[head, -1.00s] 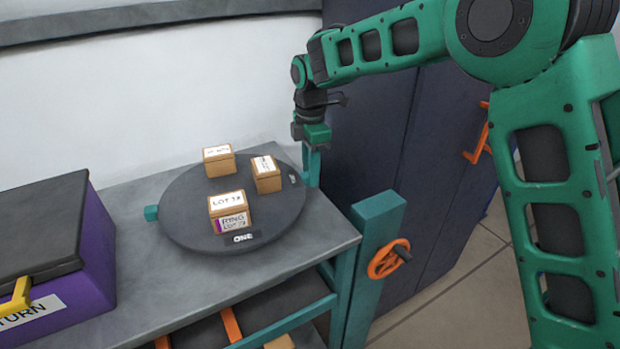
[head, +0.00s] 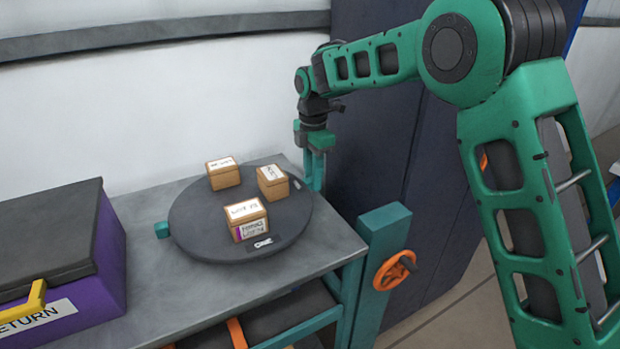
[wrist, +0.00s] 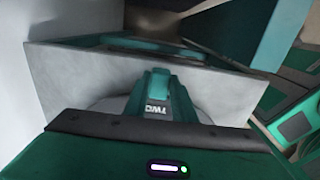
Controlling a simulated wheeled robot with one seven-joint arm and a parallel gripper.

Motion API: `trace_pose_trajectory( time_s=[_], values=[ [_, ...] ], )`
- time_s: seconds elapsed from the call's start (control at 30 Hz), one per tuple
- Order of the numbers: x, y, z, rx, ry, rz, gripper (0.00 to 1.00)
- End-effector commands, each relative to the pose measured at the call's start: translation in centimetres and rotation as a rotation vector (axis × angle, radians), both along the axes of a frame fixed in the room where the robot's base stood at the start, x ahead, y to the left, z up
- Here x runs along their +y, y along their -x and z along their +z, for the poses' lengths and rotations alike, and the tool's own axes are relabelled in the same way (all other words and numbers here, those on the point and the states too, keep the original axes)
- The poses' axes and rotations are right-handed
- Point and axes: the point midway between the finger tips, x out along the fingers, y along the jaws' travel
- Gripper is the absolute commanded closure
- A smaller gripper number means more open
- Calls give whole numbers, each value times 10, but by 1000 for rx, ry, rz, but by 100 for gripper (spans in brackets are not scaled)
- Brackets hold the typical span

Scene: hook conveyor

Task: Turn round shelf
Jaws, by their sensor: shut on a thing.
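The round shelf is a dark grey turntable (head: 195,236) on a grey bench, with a "ONE" label at its front rim. A teal knob (head: 162,230) sticks out at its left rim. Three cardboard boxes stand on it: a front box (head: 246,220) with a purple-edged label, a right box (head: 272,183) and a back-left box (head: 223,173). My gripper (head: 315,172) points down at the right rim, shut on a teal part there that its fingers mostly hide. In the wrist view the teal fingers (wrist: 160,95) stand over the shelf edge near a "TWO" label (wrist: 156,110).
A purple bin (head: 110,255) with a dark lid, yellow handle and "RETURN" label stands left on the bench. A teal post (head: 385,225) with an orange handwheel (head: 394,270) stands at the front right. A dark panel (head: 370,140) rises close behind my gripper.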

Motion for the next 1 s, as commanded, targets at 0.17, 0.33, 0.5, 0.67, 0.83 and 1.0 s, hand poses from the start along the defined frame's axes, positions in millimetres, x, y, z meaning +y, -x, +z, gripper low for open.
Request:
trace_pose_trajectory(
  time_s=[0.17, 0.33, 0.5, 0.67, 0.83, 1.0],
  values=[
    [0, -4, 3, -12, -7, 0, 65],
    [0, -3, 2, -8, -5, 0, 58],
    [1, -2, 2, -7, -4, 0, 58],
    [1, -2, 15, -8, -5, 0, 58],
    [1, -2, 45, -8, -6, 1, 58],
    [0, -2, 76, -9, -7, 0, 58]
  ],
)
